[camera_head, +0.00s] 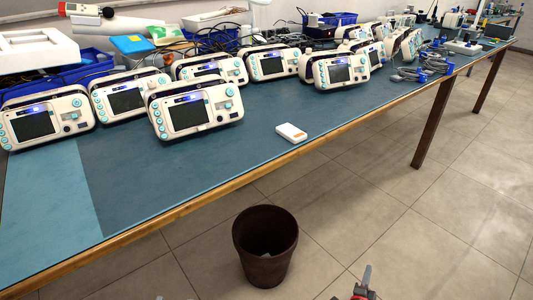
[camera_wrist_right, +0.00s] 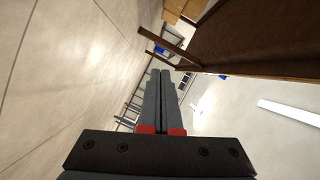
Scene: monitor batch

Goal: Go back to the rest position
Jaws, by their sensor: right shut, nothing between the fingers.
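My right gripper (camera_head: 367,273) shows at the bottom edge of the head view, low over the floor and right of the bin. In the right wrist view its two dark fingers (camera_wrist_right: 161,78) lie together, shut and empty. Only a tiny tip at the bottom edge of the head view, left of the bin, may belong to my left gripper; its jaws cannot be made out. Several white monitors (camera_head: 195,108) with dark screens stand on the blue-green table (camera_head: 250,155).
A table leg (camera_head: 433,123) stands at right. Cables (camera_head: 425,70), blue crates and a white foam tray (camera_head: 35,50) crowd the tabletop. The floor at right is clear.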

